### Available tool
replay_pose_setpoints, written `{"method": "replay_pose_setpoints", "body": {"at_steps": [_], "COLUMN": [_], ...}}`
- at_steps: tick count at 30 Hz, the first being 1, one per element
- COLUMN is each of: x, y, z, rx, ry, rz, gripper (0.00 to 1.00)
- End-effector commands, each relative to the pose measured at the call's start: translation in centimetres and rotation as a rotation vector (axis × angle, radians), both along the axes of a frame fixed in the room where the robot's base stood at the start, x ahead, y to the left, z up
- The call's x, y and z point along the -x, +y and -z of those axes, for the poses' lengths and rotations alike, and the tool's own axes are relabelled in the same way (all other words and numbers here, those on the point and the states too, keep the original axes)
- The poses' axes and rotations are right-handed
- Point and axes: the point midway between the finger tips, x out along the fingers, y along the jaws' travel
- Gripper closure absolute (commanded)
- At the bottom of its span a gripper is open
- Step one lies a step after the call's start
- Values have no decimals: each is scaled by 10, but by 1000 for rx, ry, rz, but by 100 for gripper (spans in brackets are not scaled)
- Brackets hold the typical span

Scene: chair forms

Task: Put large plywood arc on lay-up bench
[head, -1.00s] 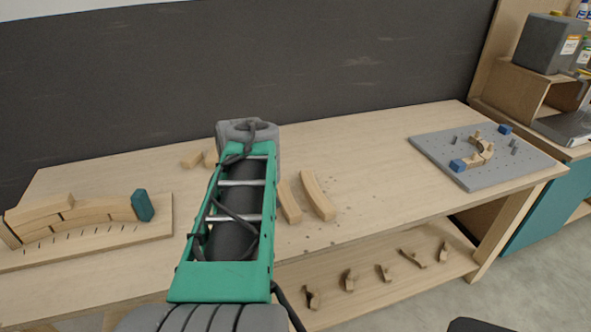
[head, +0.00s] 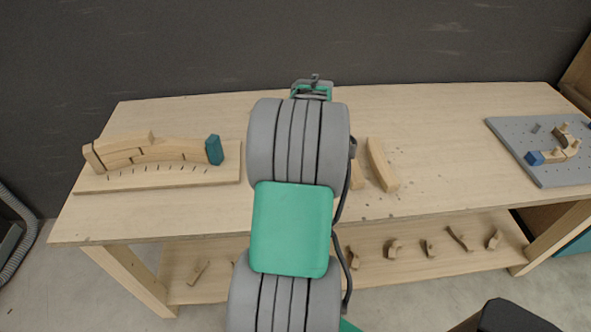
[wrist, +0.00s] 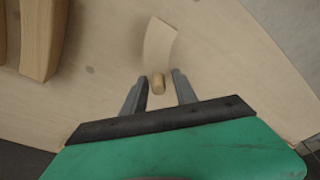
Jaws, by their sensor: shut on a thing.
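In the head view my arm hides the fingers and the held piece. Two curved plywood arcs (head: 380,165) lie right of my arm, one partly covered.
A slotted board (head: 160,178) with stacked curved pieces and a teal block (head: 214,150) is at the left. A grey pegboard (head: 515,140) with blue blocks is at the right. Several small pieces lie on the lower shelf (head: 400,265). Bench between arcs and pegboard is clear.

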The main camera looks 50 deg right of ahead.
Motion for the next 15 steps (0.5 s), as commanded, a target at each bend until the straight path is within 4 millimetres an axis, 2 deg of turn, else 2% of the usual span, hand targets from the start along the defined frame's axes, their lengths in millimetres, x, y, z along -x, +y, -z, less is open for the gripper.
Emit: {"method": "replay_pose_setpoints", "body": {"at_steps": [3, 5, 15], "x": [0, 1, 1], "y": [1, 1, 1], "z": [21, 28, 34], "rx": [-4, -3, -1], "ry": [2, 1, 0], "rz": [-1, 0, 0], "gripper": [100, 100, 100]}}
